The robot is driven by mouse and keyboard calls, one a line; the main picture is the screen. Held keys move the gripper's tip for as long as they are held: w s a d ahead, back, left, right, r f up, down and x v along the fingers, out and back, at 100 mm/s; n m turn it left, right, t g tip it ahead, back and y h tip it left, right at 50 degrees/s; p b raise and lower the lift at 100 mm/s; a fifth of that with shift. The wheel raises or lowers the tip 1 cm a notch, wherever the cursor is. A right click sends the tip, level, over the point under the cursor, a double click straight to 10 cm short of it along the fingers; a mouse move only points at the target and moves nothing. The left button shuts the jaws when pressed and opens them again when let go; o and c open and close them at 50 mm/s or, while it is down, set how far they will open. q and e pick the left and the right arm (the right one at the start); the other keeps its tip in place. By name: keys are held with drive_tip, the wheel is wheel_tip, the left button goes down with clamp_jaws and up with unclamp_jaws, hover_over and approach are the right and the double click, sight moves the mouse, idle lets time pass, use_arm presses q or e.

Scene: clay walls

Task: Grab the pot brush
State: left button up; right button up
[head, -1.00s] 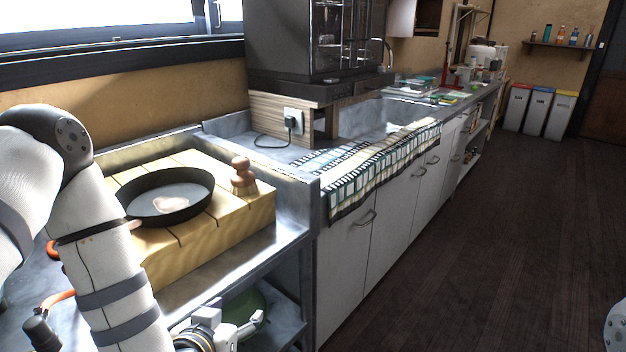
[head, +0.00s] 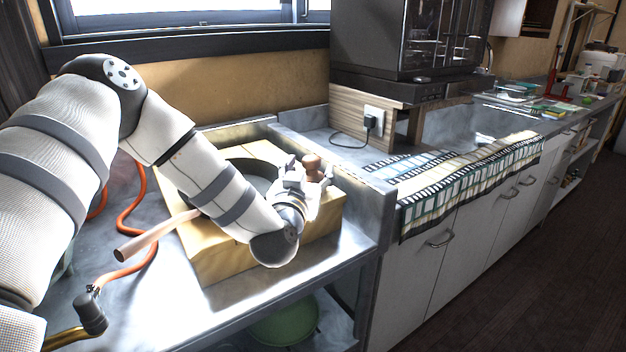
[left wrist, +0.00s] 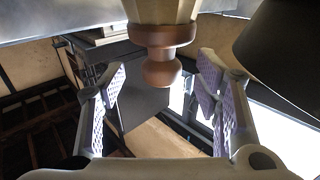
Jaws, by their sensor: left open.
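The pot brush (head: 311,164) has a brown wooden knob handle and stands on the yellow wooden board (head: 215,265), beside the dark frying pan (head: 243,165). My left gripper (head: 312,186) is open at the brush and hides its lower part in the head view. In the left wrist view the brush (left wrist: 160,38) shows upside down, its knob between the two open fingers (left wrist: 162,85), with a visible gap on each side. My left arm covers much of the pan. My right gripper is out of view.
The pan's wooden handle (head: 155,237) sticks out toward the front left. An orange hose (head: 140,205) lies on the metal counter at left. A raised metal edge (head: 375,195) and a checked towel (head: 470,180) are to the right. A green bowl (head: 285,325) sits on the shelf below.

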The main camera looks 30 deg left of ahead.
sight(309, 169)
use_arm(q)
drive_tip(key=x, duration=0.3)
drive_tip(key=shift+w+a+f, duration=0.15)
drive_tip(key=shift+w+f, duration=0.05)
drive_tip(key=shift+r, duration=0.1)
drive_tip(key=c, duration=1.3)
